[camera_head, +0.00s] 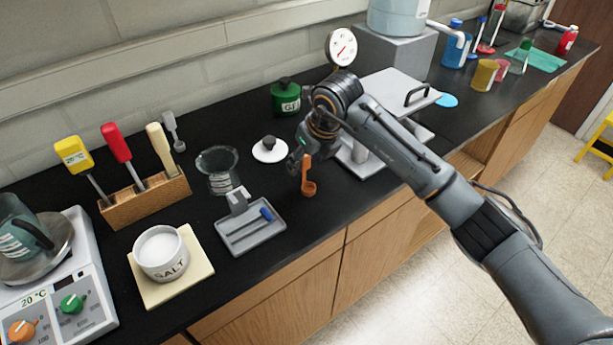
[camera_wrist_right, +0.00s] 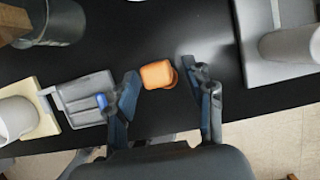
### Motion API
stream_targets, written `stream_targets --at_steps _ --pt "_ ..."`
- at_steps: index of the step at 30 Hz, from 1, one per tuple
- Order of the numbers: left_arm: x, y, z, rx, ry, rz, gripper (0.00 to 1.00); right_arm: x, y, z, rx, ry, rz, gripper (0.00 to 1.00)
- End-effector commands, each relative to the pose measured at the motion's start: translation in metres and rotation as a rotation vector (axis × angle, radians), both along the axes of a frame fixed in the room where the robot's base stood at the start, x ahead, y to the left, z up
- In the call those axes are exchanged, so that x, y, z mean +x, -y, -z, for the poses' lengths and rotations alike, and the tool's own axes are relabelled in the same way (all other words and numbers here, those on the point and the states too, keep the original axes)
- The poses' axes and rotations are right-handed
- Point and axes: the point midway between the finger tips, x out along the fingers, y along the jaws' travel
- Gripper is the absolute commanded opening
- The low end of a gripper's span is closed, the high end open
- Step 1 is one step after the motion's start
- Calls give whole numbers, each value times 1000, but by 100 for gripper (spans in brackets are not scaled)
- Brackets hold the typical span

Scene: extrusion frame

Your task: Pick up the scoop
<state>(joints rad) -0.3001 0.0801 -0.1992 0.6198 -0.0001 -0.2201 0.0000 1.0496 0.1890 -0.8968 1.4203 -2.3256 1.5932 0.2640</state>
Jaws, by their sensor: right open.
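An orange scoop (camera_head: 308,184) stands on the black counter, just to the right of a small grey tray. Its handle points up and its bowl is at the bottom, near the counter's front edge. My right gripper (camera_head: 300,162) is at the scoop's upper end in the head view. In the right wrist view the scoop (camera_wrist_right: 158,74) lies between the two fingers of the right gripper (camera_wrist_right: 168,90). The fingers are spread apart, with a gap on the right side; whether the left finger touches it I cannot tell. My left gripper is not in view.
The grey tray (camera_head: 263,238) with a blue-handled piece is to the left. A salt bowl (camera_head: 163,254) sits on a pale board. A white-and-grey press-like device (camera_head: 393,87) stands close on the right. A green tin (camera_head: 286,97) is behind.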

Motion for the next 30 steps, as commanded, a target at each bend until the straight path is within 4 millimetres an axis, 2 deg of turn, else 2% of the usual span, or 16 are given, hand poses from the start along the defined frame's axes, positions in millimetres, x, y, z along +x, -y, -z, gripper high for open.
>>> stream_targets --at_steps 2,9,10,23,26,30 --pt "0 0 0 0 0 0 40 0 0 0 0 0 0 53" --pt "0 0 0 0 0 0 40 0 0 0 1 -1 0 4" --pt "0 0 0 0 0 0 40 0 0 0 1 -1 0 0" --pt "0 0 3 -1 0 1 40 0 0 -3 2 1 -1 0" --pt "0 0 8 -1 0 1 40 1 0 -9 1 3 -1 0" --pt "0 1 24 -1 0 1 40 2 0 -28 1 8 0 0"
